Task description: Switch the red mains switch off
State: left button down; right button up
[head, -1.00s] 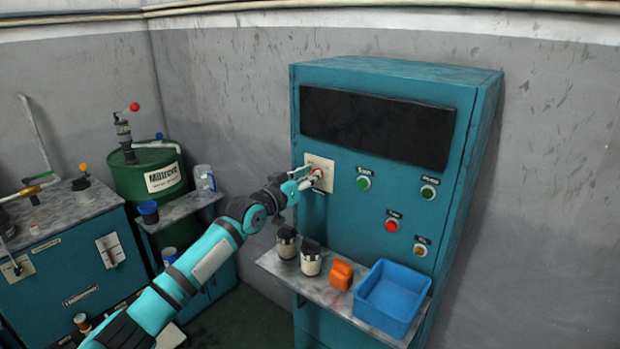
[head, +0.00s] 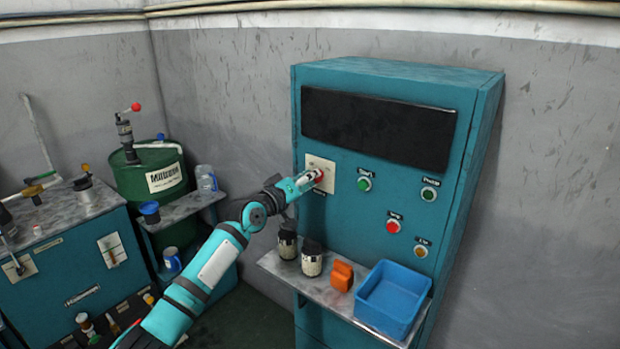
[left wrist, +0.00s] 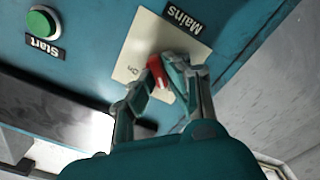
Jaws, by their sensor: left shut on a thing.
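The red mains switch (left wrist: 158,72) sits on a cream plate (left wrist: 135,45) labelled "Mains" in the left wrist view. In the head view the cream plate (head: 313,162) is at the upper left of the teal cabinet's front, below the black panel. My left gripper (left wrist: 166,72) is shut on the red switch, with its fingers on either side of it. In the head view my left gripper (head: 312,177) reaches the plate and covers most of the switch. An "On" mark shows on the plate beside the fingers. My right gripper is not in view.
A green Start button (left wrist: 41,22) is near the plate; the cabinet also has a red button (head: 393,227). Below, a shelf (head: 282,266) holds two dark-topped jars, an orange item (head: 341,275) and a blue bin (head: 385,322). A green drum (head: 150,180) stands at left.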

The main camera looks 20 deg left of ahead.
pick_arm(q)
jog(key=shift+f, duration=0.1)
jog(key=c, duration=1.3)
grip_release()
jog(key=shift+c, duration=0.2)
jog(key=v, duration=1.2)
